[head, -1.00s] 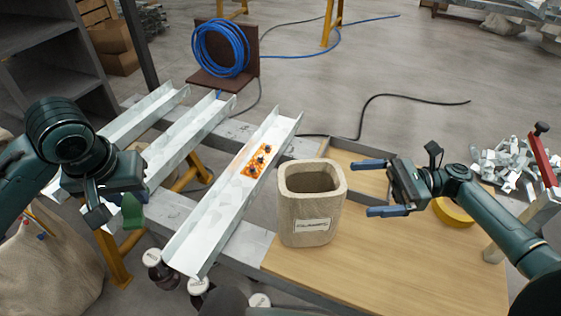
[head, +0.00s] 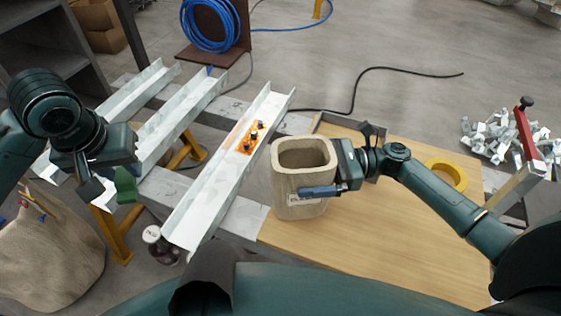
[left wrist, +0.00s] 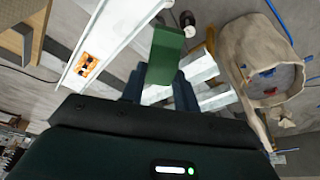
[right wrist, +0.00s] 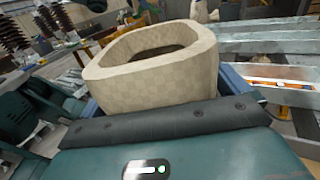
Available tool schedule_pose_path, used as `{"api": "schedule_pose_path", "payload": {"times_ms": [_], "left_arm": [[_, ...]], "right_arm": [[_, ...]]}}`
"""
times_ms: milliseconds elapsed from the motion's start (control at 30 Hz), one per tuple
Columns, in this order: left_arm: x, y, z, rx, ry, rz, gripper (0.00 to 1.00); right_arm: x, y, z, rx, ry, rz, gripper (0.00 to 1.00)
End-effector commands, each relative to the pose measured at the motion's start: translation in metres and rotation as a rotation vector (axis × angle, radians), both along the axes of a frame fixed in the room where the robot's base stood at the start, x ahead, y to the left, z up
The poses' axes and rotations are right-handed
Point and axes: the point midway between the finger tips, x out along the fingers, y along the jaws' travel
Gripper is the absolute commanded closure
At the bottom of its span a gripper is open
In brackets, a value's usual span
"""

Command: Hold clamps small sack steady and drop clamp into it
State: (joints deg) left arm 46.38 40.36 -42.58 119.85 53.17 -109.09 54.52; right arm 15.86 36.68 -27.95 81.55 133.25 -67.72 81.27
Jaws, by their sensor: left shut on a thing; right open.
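The small sack (head: 300,180), beige with a white label, stands upright and open-topped on the wooden board. My right gripper (head: 318,178) is open around it, with a blue finger across its front; the far finger is hidden. In the right wrist view the sack (right wrist: 150,80) fills the space between the fingers. The clamp (left wrist: 165,55) also shows between the fingers in the left wrist view.
Metal channels (head: 225,180) lie between the left gripper and the sack, one carrying an orange piece (head: 250,138). A larger sack (head: 45,245) stands at lower left. A yellow ring (head: 447,175) and red-handled post (head: 525,125) are at right. The board's front (head: 340,250) is clear.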

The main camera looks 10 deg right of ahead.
Motion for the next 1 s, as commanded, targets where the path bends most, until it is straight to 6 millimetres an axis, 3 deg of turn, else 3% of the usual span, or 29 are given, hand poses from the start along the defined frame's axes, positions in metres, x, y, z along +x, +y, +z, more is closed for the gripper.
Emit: {"api": "schedule_pose_path", "payload": {"times_ms": [133, 567, 700, 867, 1000], "left_arm": [[0.000, 0.000, 0.000, -0.001, -0.002, 0.000, 1.00], [0.000, 0.000, 0.000, -0.001, -0.002, 0.000, 1.00], [0.002, -0.005, 0.002, -0.002, -0.003, -0.011, 1.00], [0.015, -0.042, 0.012, -0.004, -0.007, -0.098, 1.00], [0.028, -0.101, 0.032, -0.001, -0.009, -0.245, 1.00]], "right_arm": [[0.000, 0.000, 0.000, 0.000, 0.000, 0.000, 0.02], [0.000, -0.001, 0.000, 0.000, 0.000, 0.000, 0.37], [0.000, -0.001, 0.000, 0.000, 0.000, 0.000, 0.37], [0.000, -0.001, 0.000, 0.000, 0.000, 0.000, 0.38], [0.000, 0.000, 0.000, 0.000, 0.000, 0.000, 0.38]]}}
